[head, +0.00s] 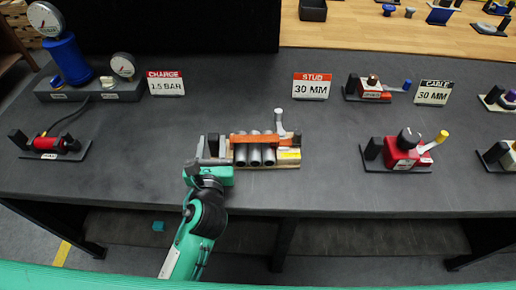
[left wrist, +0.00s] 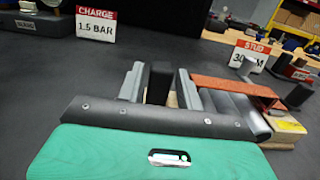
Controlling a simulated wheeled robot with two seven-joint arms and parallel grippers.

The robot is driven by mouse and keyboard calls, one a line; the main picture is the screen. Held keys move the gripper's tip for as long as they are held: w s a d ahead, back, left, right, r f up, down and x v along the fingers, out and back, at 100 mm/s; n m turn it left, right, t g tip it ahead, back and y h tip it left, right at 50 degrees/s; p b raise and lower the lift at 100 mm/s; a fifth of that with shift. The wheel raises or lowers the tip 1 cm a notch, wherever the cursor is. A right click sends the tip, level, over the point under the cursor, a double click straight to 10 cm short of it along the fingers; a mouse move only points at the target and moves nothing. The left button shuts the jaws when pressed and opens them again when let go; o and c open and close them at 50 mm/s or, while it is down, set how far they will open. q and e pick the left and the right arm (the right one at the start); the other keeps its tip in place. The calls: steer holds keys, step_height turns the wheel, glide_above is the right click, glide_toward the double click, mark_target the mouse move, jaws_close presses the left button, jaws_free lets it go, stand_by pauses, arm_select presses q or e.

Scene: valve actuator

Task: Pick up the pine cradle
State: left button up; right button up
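The pine cradle (head: 292,165) sits on the dark bench in the middle of the head view. It is a pale wooden base carrying several grey cylinders, an orange bar across them and a yellow label. It also shows at the right in the left wrist view (left wrist: 285,128). A dark upright post (left wrist: 158,83) stands at its left end. My left gripper (head: 213,149) is at that end, its two grey fingers apart on either side of the post. A narrow gap shows beside the right finger; contact on the left is unclear. My right gripper is not in view.
A gauge stand (head: 70,65) and red cylinder device (head: 55,145) are at the left. Signs (head: 312,86) stand along the back. A red clamp device (head: 403,153) is to the right. Bare bench lies around the cradle.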

mark_target(214, 134)
arm_select(q)
steer(key=w, duration=0.4)
steer(key=shift+a+f, duration=0.1)
steer(key=shift+f, duration=0.05)
jaws_close()
